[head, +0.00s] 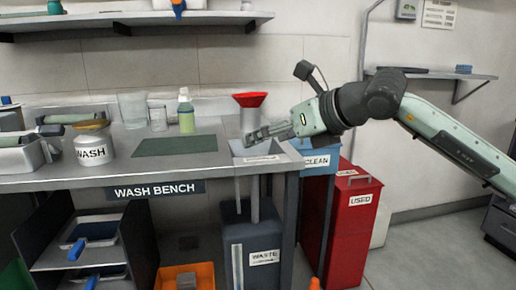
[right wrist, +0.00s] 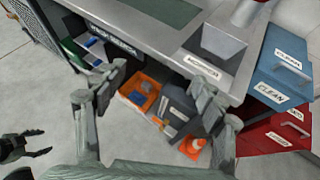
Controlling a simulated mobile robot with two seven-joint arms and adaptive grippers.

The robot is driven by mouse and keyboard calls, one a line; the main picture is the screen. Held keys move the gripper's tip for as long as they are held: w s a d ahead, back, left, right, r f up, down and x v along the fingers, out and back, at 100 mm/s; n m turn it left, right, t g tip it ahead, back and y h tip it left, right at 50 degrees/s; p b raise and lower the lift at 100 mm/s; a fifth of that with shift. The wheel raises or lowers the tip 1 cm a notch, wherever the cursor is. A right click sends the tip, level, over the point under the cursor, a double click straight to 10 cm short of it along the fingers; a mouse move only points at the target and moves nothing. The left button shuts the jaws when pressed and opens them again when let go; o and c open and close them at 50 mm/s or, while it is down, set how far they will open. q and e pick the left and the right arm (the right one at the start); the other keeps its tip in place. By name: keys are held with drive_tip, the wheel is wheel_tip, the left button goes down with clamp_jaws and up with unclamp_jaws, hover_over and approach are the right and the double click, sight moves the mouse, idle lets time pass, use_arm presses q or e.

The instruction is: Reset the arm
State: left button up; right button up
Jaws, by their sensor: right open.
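My right arm reaches in from the right in the head view. Its gripper (head: 262,134) is in front of the red funnel, over the right end of the wash bench (head: 80,173). In the right wrist view the two fingers of my right gripper (right wrist: 158,92) are spread wide, with nothing between them. The bench edge and the floor show beyond them.
The bench holds a WASH tub (head: 94,153), a green bottle (head: 186,116) and the red funnel (head: 251,99). Below stand a WASTE bin (head: 262,255) and an orange crate (head: 187,276). Blue CLEAN (head: 318,178) and red USED (head: 352,230) bins are right of the bench.

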drive_tip(key=s+a+r+m+g+y, duration=0.25)
drive_tip(key=s+a+y, duration=0.35)
drive_tip(key=a+y, duration=0.35)
drive_tip(key=w+d+f+m+t+h+p, duration=0.1)
drive_tip(key=w+d+f+m+t+h, duration=0.3)
drive_tip(key=d+m+t, duration=0.6)
drive_tip(key=w+d+f+m+t+h+p, duration=0.1)
drive_tip(key=w+d+f+m+t+h, duration=0.35)
drive_tip(key=m, duration=0.95)
drive_tip(key=s+d+f+m+g+h, duration=0.35)
drive_tip(key=d+f+m+h, duration=0.35)
drive_tip(key=f, duration=0.6)
drive_tip(key=s+d+f+m+g+h, duration=0.2)
drive_tip(key=d+f+m+g+h, duration=0.25)
drive_tip(key=d+f, duration=0.6)
use_arm(q)
drive_tip(key=d+x, duration=0.1)
drive_tip(key=x, duration=0.6)
drive_tip(key=shift+s+f+g+p, duration=0.2)
drive_tip(key=shift+s+g+p, duration=0.1)
drive_tip(key=shift+s+p, duration=0.05)
use_arm(e)
drive_tip(key=s+d+f+m+g, duration=0.1)
drive_tip(key=s+f+m+g, duration=0.2)
drive_tip(key=s+f+g, duration=0.7)
drive_tip(key=s+f, duration=1.4)
drive_tip(key=s, duration=0.3)
drive_tip(key=shift+d+f+m+y, duration=0.15)
drive_tip(key=shift+d+m+y, duration=0.2)
drive_tip(key=shift+m, duration=0.05)
